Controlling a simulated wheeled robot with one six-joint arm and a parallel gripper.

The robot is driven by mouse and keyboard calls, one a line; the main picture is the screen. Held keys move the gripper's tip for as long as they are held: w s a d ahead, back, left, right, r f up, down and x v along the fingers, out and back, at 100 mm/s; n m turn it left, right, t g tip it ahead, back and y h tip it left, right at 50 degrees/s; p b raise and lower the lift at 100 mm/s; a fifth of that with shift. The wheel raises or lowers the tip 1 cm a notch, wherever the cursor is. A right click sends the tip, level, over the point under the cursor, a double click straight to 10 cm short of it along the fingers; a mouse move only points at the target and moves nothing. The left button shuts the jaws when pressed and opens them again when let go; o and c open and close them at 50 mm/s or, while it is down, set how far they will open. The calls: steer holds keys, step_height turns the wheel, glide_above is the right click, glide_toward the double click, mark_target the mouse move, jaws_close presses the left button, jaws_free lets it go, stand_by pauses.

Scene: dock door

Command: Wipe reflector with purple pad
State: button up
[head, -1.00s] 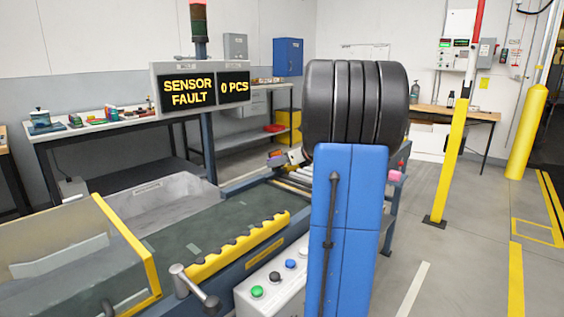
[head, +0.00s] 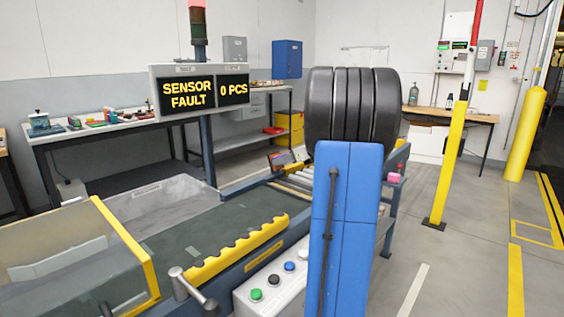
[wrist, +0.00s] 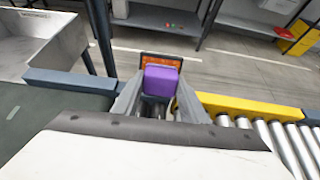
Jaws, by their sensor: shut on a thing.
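In the wrist view my gripper (wrist: 160,88) is shut on the purple pad (wrist: 162,82), with a finger on each side of it. The orange reflector (wrist: 150,60) in its dark frame is right behind the pad, at the conveyor's far edge. The pad covers the lower middle of the reflector. I cannot tell whether they touch. In the head view the reflector (head: 280,160) shows small beside the rollers, left of my blue arm. My arm hides most of the gripper there.
The conveyor has a dark belt (head: 215,235), metal rollers (wrist: 270,135) and a yellow side rail (wrist: 240,106). A grey bin (head: 150,203) stands behind the belt. A sign (head: 202,90) reads "SENSOR FAULT" and "0 PCS". A yellow post (head: 447,165) stands at right.

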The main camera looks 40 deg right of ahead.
steer(key=d, duration=0.3)
steer(key=shift+w+d, duration=0.15)
steer(key=shift+w, duration=0.05)
steer(key=shift+s+a, duration=0.2)
steer(key=shift+a, duration=1.55)
steer(key=shift+s+a, duration=0.15)
steer(key=shift+a, duration=1.55)
steer(key=shift+s, duration=0.1)
steer(key=shift+f+v, duration=0.15)
steer(key=shift+v, duration=1.3)
steer(key=shift+f+v, duration=0.15)
steer(key=shift+v, duration=1.25)
steer(key=shift+s+d, duration=0.1)
steer(key=shift+s, duration=0.15)
steer(key=shift+v, duration=1.45)
